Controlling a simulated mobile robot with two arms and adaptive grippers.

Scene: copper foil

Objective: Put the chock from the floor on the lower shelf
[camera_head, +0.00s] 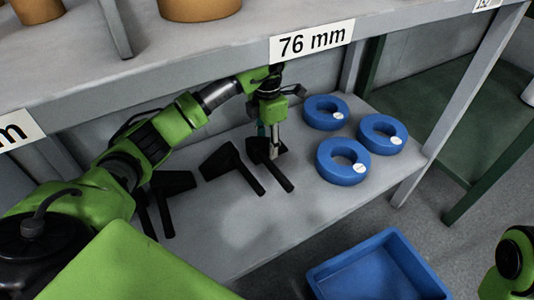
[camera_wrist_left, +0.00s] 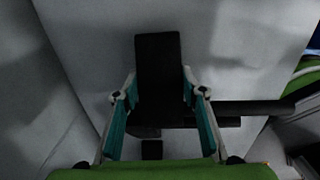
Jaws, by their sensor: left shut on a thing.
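The black chock (camera_head: 262,152) is between the fingers of my left gripper (camera_head: 274,145), at the lower shelf (camera_head: 240,225). In the left wrist view the chock's dark block (camera_wrist_left: 158,70) stands between the two teal fingers of the left gripper (camera_wrist_left: 160,110), with a dark bar running off to the right. The left gripper is shut on it. Whether the chock touches the shelf board or hangs just above it, I cannot tell. My right gripper is not in view.
Other black chocks stand to the left on the lower shelf, the nearest one (camera_head: 225,162) close by. Three blue rings (camera_head: 342,172) lie to the right. A blue bin (camera_head: 375,270) is on the floor in front.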

